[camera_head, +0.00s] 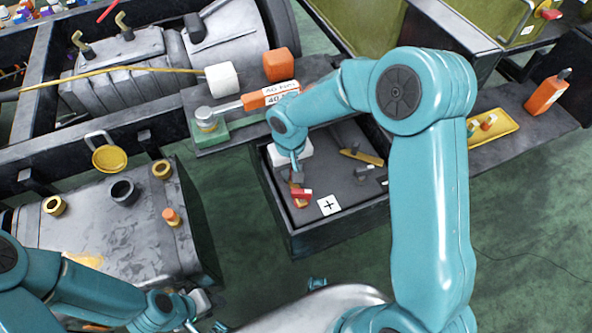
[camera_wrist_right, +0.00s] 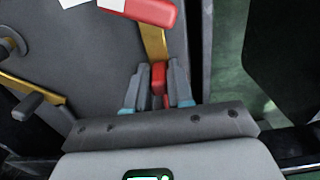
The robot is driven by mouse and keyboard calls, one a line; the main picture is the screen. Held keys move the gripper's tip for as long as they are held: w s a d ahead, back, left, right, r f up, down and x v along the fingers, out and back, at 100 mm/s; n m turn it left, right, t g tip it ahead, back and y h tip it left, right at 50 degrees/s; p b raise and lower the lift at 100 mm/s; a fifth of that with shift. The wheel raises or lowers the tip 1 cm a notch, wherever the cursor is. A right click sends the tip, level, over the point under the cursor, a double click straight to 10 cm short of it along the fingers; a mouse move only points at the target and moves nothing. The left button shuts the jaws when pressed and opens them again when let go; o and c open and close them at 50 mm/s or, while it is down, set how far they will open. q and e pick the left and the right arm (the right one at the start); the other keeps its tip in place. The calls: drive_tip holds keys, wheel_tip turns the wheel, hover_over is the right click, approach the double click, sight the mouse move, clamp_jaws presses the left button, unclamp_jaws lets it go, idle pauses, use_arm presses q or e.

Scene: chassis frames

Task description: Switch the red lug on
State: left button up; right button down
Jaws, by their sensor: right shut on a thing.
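The red lug (camera_head: 302,193) is in the open dark box, near its front left and beside the "+" label. In the right wrist view a red bar (camera_wrist_right: 150,10) with white patches lies ahead, with a brass strip (camera_wrist_right: 154,45) running from it towards me. My right gripper (camera_head: 297,178) reaches down into the box at the lug. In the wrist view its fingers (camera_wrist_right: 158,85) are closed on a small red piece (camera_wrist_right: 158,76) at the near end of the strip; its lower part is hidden. My left gripper (camera_head: 205,302) is low at the left, away from the box, its jaws unclear.
The box (camera_head: 330,233) has raised walls. Inside are a "+" label (camera_head: 328,205), a white block (camera_head: 290,153) and a brass lever (camera_head: 361,157) with a grey handle. A grey tank (camera_head: 110,225) stands left. A yellow tray (camera_head: 493,130) lies on the right ledge.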

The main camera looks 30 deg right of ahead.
drive_tip(key=c, duration=1)
unclamp_jaws()
drive_tip(key=shift+c, duration=0.2)
wheel_tip(320, 180, up, 16)
drive_tip(key=p, duration=0.3)
drive_tip(key=shift+r, duration=0.2)
